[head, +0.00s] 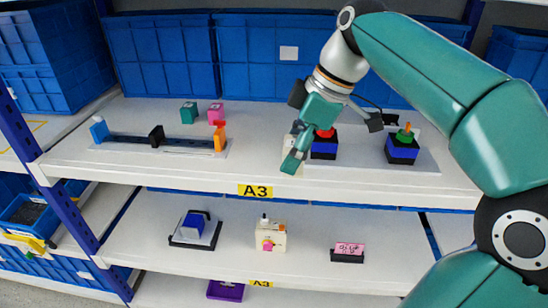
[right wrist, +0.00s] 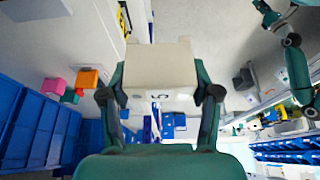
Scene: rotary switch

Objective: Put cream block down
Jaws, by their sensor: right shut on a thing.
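A cream block (right wrist: 160,68) with a dark mark on its face sits between the fingers of my right gripper (right wrist: 160,95) in the right wrist view. In the head view that gripper (head: 300,142) is over the upper shelf, right of its middle, and shut on the block (head: 290,143). A teal finger hides most of the block there. I cannot tell whether the block touches the shelf. My left gripper is not in the head view.
The upper shelf (head: 110,170) holds a slider with blue, black and orange parts (head: 157,139), plus green (head: 189,112) and pink cubes (head: 216,112). A red, black and blue stack (head: 323,150) stands close beside my right gripper; another stack (head: 402,150) is farther right. Blue bins (head: 160,55) line the back.

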